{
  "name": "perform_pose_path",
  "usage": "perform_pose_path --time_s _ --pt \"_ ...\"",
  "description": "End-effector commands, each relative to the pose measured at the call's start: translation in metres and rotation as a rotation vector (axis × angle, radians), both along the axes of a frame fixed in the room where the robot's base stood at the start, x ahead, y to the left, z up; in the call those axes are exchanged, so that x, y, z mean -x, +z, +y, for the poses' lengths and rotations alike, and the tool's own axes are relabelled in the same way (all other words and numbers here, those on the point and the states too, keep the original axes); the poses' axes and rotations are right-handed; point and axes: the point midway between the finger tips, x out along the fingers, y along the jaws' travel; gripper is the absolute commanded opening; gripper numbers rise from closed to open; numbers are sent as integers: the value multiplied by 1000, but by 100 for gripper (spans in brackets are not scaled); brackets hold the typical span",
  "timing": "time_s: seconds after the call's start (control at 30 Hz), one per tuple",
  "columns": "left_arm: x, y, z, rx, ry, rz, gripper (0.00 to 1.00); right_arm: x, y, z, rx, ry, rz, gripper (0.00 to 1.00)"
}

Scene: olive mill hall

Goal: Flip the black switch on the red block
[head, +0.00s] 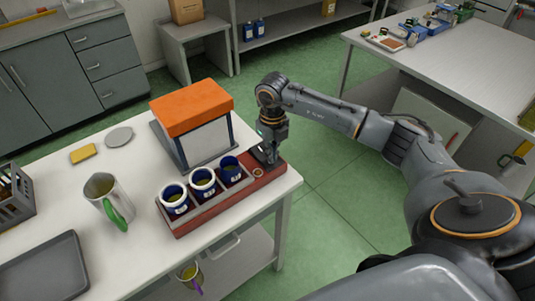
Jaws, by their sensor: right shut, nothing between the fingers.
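The red block (218,206) is a long low base near the front right edge of the white table. Three dark blue cups, a left one (174,198), a middle one (203,181) and a right one (230,168), stand in a row in its compartments. My right gripper (266,158) points down over the block's right end and is shut and empty. A dark part lies right under its fingers; I cannot tell whether this is the black switch or finger, nor whether they touch. A small round brass-coloured ring (258,173) sits on the block beside the gripper. My left gripper is not in view.
An orange-topped box-like device (191,107) stands just behind the block. A metal jug (105,197) with a green handle, a grey tray (42,277), a grey rack (14,197), a yellow sponge (83,154) and a grey disc (119,137) are on the table's left. Green floor lies right of the table.

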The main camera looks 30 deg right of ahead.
Motion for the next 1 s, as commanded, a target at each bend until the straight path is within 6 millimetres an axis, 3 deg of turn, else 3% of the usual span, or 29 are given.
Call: perform_pose_path --time_s 0.7,1.0 --pt "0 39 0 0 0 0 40 0 61 0 0 0 -1 0" --pt "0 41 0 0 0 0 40 0 65 0 0 0 0 0"
